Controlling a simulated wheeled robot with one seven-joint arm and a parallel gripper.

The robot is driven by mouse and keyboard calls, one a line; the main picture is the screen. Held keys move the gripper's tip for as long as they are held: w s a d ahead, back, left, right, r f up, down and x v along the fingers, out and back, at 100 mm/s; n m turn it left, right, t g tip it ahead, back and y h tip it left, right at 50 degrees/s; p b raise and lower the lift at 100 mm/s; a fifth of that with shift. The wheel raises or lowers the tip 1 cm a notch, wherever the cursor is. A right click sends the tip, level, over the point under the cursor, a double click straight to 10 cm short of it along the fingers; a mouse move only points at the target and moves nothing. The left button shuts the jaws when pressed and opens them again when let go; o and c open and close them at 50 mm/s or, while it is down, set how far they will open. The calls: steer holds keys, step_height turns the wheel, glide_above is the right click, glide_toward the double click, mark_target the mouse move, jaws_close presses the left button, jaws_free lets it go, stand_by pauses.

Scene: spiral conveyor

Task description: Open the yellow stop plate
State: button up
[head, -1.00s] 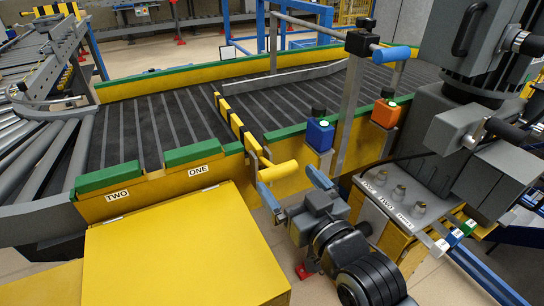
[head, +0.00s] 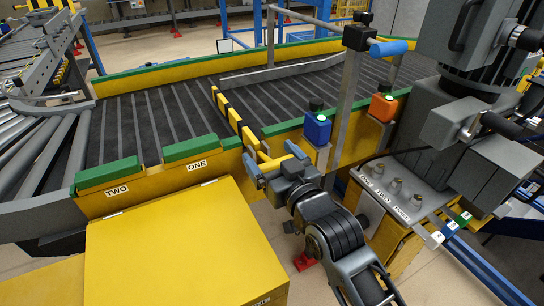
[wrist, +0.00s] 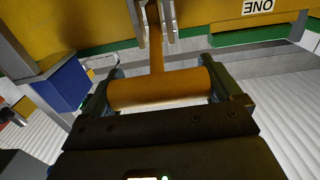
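The stop plate (head: 236,117) is a yellow and black striped bar lying across the dark slatted conveyor. Its yellow cylindrical handle (head: 272,167) sticks out past the conveyor's near side wall. My gripper (head: 273,161) is at this handle with its blue-tipped fingers spread wide, one towards each end. In the wrist view the handle (wrist: 160,89) lies crosswise between the two fingers, close in front of the palm. Small gaps or contact at the handle's ends cannot be told. A yellow stem (wrist: 155,40) runs from the handle towards the conveyor.
A blue button box (head: 317,128) and an orange button box (head: 383,107) stand right of the handle. A grey post with a blue handle (head: 389,48) rises between them. A yellow cabinet (head: 180,250) is at the front left. Green-topped blocks labelled TWO and ONE (head: 192,149) line the near wall.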

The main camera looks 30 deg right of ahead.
steer(key=c, duration=1)
steer(key=shift+f, duration=0.1)
steer(key=shift+f+b, duration=0.15)
steer(key=shift+b, duration=0.25)
steer(key=b, duration=0.2)
steer(key=f+t+b, duration=0.1)
steer(key=b, duration=0.1)
steer(key=shift+s+f+t+b, duration=0.2)
steer(key=shift+f+t+b, duration=0.1)
steer(key=shift+b, duration=0.1)
steer(key=f+t+b, duration=0.2)
steer(key=b, duration=0.6)
steer(key=w+f+t+b, duration=0.1)
steer(key=f+t+b, duration=0.2)
steer(key=b, duration=0.6)
steer(key=w+f+t+b, duration=0.1)
steer(key=f+t+b, duration=0.1)
steer(key=b, duration=0.6)
steer(key=shift+f+t, duration=0.4)
steer(key=shift+f, duration=0.05)
